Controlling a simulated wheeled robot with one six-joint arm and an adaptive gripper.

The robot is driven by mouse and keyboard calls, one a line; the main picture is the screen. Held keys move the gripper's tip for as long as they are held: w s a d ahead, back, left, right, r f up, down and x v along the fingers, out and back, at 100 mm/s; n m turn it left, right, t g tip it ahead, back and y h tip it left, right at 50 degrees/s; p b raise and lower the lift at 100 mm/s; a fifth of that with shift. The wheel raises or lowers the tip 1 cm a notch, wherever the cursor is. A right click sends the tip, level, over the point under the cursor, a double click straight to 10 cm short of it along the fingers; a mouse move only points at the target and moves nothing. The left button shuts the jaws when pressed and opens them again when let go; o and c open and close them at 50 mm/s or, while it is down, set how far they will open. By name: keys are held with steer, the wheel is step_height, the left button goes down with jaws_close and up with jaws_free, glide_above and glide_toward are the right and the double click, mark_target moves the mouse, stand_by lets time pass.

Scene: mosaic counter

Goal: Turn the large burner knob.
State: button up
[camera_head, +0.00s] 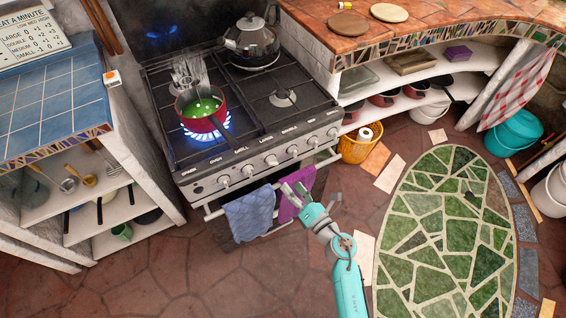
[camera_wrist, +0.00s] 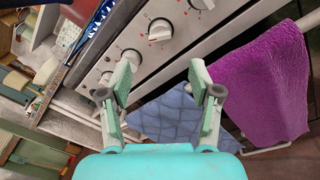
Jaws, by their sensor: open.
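The stove's front panel (camera_head: 262,160) carries a row of several white round knobs with small dark labels above them. The labels are too small to read surely, so I cannot tell which knob is the large burner's. One knob (camera_head: 271,160) is near the middle of the row. In the wrist view a knob (camera_wrist: 160,30) lies beyond my fingertips, with others (camera_wrist: 131,58) to its left. My gripper (camera_head: 294,190) is open and empty, in front of and below the panel, apart from the knobs. It also shows in the wrist view (camera_wrist: 160,80).
A blue towel (camera_head: 250,213) and a purple towel (camera_head: 296,199) hang on the oven rail beneath the knobs, close to my gripper. A red pan (camera_head: 204,120) stands over a blue flame. A kettle (camera_head: 252,42) is at the back. A wicker basket (camera_head: 358,149) stands right of the stove.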

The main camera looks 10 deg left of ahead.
mark_target(275, 165)
steer(key=x, duration=1.1)
steer(key=c, duration=1.1)
steer(key=shift+m, duration=0.3)
steer(key=m, duration=0.5)
steer(key=shift+d+f+m+t, duration=0.1)
steer(key=shift+f+m+t, duration=0.1)
steer(key=shift+m+t, duration=0.1)
steer(key=m, duration=0.6)
steer(key=shift+f, duration=0.15)
steer(key=shift+t, duration=0.3)
